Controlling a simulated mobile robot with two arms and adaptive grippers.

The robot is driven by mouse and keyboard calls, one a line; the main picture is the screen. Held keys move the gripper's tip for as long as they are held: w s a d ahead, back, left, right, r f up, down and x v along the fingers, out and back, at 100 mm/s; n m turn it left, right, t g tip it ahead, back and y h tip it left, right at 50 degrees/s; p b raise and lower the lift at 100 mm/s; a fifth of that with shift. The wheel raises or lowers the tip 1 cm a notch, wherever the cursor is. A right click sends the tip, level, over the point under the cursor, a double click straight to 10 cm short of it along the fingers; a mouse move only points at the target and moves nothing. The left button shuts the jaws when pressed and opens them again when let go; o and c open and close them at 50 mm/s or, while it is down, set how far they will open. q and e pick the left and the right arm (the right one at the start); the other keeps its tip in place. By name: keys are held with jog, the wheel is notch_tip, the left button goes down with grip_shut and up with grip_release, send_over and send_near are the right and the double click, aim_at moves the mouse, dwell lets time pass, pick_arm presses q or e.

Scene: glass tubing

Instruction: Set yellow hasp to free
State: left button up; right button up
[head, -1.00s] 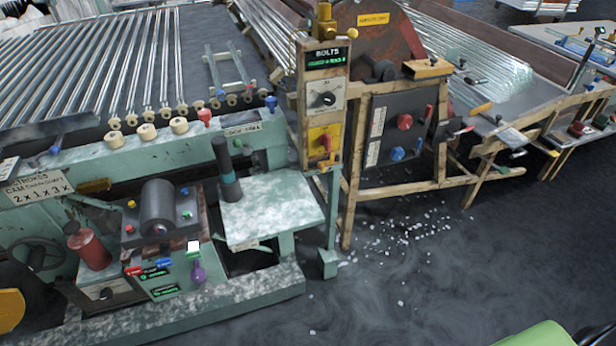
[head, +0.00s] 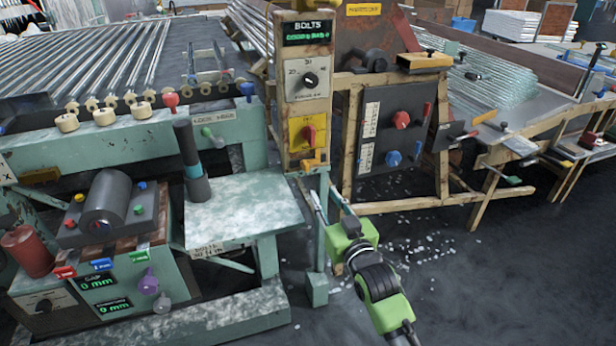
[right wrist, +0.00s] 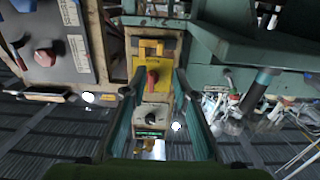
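A yellow hasp-like bracket (head: 314,164) sits at the foot of the BOLTS post, just below a yellow plate (head: 294,144) with a red handle (head: 309,134). In the right wrist view the bracket (right wrist: 151,48) shows beyond the plate (right wrist: 144,80) and the red handle (right wrist: 152,78). My right gripper (head: 326,198) is below and in front of the bracket, fingers pointing up toward the post. In the right wrist view the gripper (right wrist: 155,90) has its fingers spread, with the post seen between them and nothing held. Whether the bracket is locked or free I cannot tell. My left gripper is not in view.
The post carries a dial (head: 309,80) and a green-lettered display (head: 306,33). A grey panel (head: 396,140) with red and blue knobs stands to the right. A pale green table (head: 243,212) with a dark upright cylinder (head: 192,160) is to the left. Glass bits litter the floor.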

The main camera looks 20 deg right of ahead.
aim_at(307, 168)
jog(key=w+b, duration=0.1)
jog(key=w, duration=0.5)
jog(key=w+b, duration=0.1)
jog(key=w, duration=0.5)
jog(key=shift+w+a, duration=0.2)
jog(key=shift+w, duration=0.1)
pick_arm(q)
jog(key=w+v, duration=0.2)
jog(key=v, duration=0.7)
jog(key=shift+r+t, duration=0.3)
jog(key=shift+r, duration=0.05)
pick_arm(e)
jog(key=shift+w, duration=0.4)
grip_shut()
